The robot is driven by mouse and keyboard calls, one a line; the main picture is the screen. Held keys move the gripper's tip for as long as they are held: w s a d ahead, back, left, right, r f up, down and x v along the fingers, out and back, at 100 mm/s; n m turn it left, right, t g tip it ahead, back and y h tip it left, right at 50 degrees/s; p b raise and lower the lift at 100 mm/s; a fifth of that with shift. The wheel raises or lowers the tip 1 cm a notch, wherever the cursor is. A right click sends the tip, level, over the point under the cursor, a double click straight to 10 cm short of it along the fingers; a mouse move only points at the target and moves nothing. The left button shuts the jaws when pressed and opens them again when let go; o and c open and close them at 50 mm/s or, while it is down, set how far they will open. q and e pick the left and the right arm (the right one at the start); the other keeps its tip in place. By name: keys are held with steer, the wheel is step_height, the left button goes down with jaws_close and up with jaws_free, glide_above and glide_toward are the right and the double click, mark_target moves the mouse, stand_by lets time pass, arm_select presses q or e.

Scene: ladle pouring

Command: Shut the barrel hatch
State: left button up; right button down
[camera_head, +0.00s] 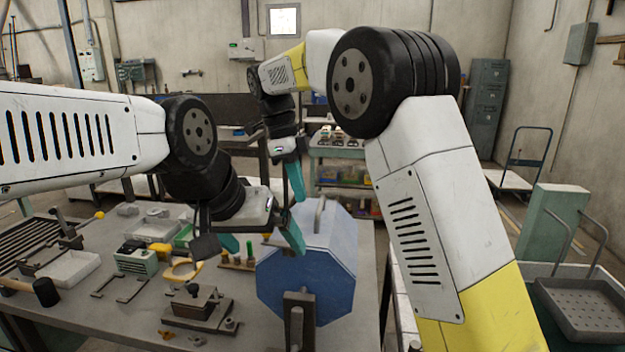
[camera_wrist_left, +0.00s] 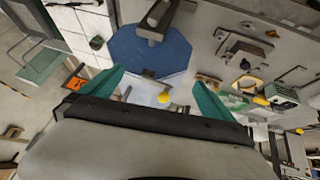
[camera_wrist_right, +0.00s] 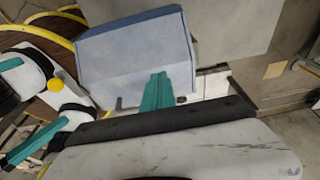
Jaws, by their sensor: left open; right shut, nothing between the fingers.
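The blue octagonal barrel (camera_head: 306,285) lies on its side on the workbench, with a grey handle (camera_head: 320,213) at its top. I cannot clearly tell the hatch apart from the barrel's panels. My left gripper (camera_head: 262,241) is open and empty above the barrel's upper left edge. In the left wrist view the barrel (camera_wrist_left: 150,55) shows beyond its spread teal fingers. My right gripper (camera_head: 296,182) is shut and empty, higher and behind the left one. In the right wrist view its closed fingers (camera_wrist_right: 156,92) overlap the barrel's pale side (camera_wrist_right: 125,88); contact is unclear.
A metal stand (camera_head: 298,318) is in front of the barrel. A dark clamp block (camera_head: 200,303), a yellow ring (camera_head: 183,270), a white tray (camera_head: 70,268) and a black mallet (camera_head: 45,291) lie to the left. A perforated basket (camera_head: 585,310) is at the far right.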

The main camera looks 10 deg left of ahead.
steer(key=shift+a+f, duration=0.8)
steer(key=shift+f, duration=0.35)
